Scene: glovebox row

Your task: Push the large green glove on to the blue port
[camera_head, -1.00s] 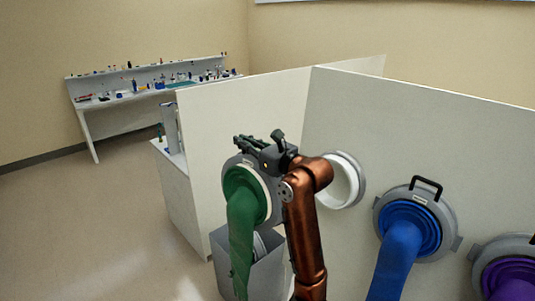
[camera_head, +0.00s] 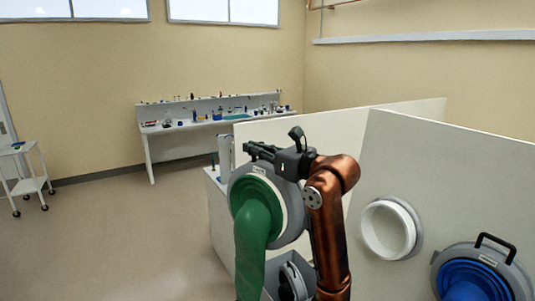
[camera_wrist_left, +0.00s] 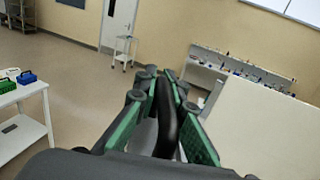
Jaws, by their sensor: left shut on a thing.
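The large green glove (camera_head: 256,218) hangs from a grey ring (camera_head: 293,205) in the head view, held in the air left of the panel. My left gripper (camera_head: 262,152) is at the top of this ring. In the left wrist view, the gripper (camera_wrist_left: 160,105) is shut on the ring's black handle (camera_wrist_left: 166,118). A bare white round port (camera_head: 388,230) with a grey surround sticks out of the panel, right of my arm and apart from the glove. I see no blue on it. A blue glove (camera_head: 470,280) covers another port at lower right. My right gripper is out of view.
The white panel (camera_head: 455,170) stands at right. A grey bin (camera_head: 275,285) is under the green glove. A bench with small items (camera_head: 215,118) and a trolley (camera_head: 25,172) stand farther back. Open floor (camera_head: 110,235) lies at left.

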